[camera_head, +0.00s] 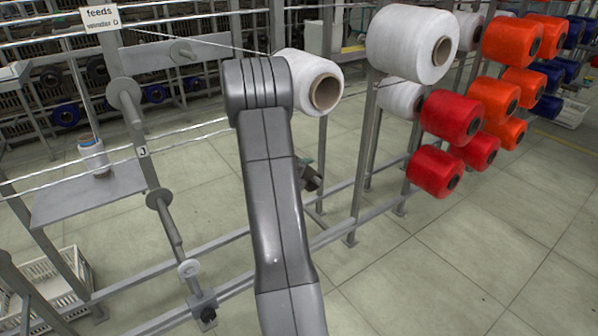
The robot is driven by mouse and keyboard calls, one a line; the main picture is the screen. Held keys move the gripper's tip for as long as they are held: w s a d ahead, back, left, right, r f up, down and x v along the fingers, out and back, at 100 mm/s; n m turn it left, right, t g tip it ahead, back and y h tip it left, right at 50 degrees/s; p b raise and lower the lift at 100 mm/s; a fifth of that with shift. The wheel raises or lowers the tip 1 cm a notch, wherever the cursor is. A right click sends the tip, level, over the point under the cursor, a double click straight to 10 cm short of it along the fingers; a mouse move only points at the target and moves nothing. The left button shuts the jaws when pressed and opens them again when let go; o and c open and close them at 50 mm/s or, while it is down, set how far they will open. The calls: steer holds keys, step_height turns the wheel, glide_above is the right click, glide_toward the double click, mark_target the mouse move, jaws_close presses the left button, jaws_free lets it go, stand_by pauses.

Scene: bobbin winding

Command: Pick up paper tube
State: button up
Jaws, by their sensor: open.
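A small upright white cylinder with thin coloured bands (94,157) stands on a grey shelf (85,200) at the left; it looks like a paper tube, but it is too small to be certain. Brown tube cores also show inside the thread bobbins, such as the white bobbin (309,82) just right of my arm. My arm rises through the middle of the view and bends over at the top.
Red bobbins (451,117) and orange bobbins (512,40) hang on the rack at the right, with a large white bobbin (412,43). A grey post with spindles (160,200) stands between the shelf and my arm. A white crate (50,285) sits lower left. The floor at lower right is clear.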

steer(key=shift+x, duration=0.95)
steer(key=c, duration=1.1)
steer(key=shift+r, duration=0.3)
